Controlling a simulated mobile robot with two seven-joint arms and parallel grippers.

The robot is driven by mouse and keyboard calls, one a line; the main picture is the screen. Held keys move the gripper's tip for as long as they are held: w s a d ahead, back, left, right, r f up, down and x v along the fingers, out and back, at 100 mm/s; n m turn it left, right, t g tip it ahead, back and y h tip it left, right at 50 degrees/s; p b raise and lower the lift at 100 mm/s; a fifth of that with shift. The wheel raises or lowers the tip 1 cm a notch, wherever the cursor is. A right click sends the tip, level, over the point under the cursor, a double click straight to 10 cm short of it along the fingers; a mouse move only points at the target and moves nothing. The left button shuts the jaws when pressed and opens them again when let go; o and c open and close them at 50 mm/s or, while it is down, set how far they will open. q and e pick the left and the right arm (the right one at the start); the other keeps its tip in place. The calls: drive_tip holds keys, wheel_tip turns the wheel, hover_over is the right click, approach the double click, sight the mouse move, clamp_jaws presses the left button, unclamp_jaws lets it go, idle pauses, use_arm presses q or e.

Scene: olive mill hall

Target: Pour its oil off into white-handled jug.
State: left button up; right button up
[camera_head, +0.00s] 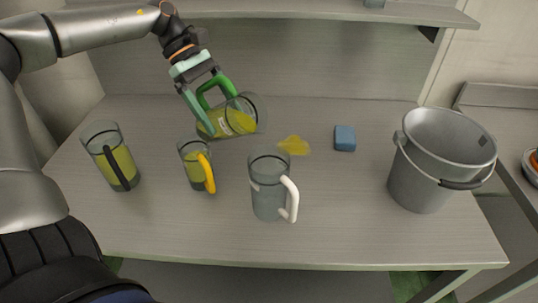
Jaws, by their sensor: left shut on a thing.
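My left gripper (205,91) is shut on the green-handled jug (240,118), holding it by its green handle. That glass jug is strongly tilted, its mouth toward the right, with yellow oil (228,124) inside. It is above and behind the white-handled jug (268,190), which stands upright at the front middle of the table, apart from it. The white-handled jug shows no yellow oil; its handle is on the right. A yellow patch of oil (294,145) lies on the table between the tilted jug and a blue sponge. My right gripper is not in view.
A yellow-handled jug (193,168) and a black-handled jug (110,160), both with yellow oil, stand at the left. The blue sponge (345,138) lies right of the oil patch. A grey metal bucket (425,170) stands at the right. A shelf (270,18) spans the back.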

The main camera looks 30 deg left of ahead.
use_arm(q)
drive_tip(key=shift+r, duration=0.15)
drive_tip(key=shift+p, duration=0.3)
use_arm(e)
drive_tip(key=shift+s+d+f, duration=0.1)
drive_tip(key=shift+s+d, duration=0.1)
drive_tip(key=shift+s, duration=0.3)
use_arm(q)
drive_tip(key=shift+y, duration=0.3)
drive_tip(key=shift+y+p, duration=0.3)
drive_tip(key=shift+p, duration=0.1)
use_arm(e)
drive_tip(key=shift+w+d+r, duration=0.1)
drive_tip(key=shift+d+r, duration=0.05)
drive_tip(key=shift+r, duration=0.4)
use_arm(q)
drive_tip(key=shift+a+y+p, duration=0.1)
drive_tip(key=shift+y+p, duration=0.65)
drive_tip(key=shift+y, duration=0.45)
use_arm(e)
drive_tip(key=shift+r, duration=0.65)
use_arm(q)
drive_tip(key=shift+d, duration=0.2)
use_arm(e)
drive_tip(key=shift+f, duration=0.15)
use_arm(q)
drive_tip(key=shift+a, duration=0.1)
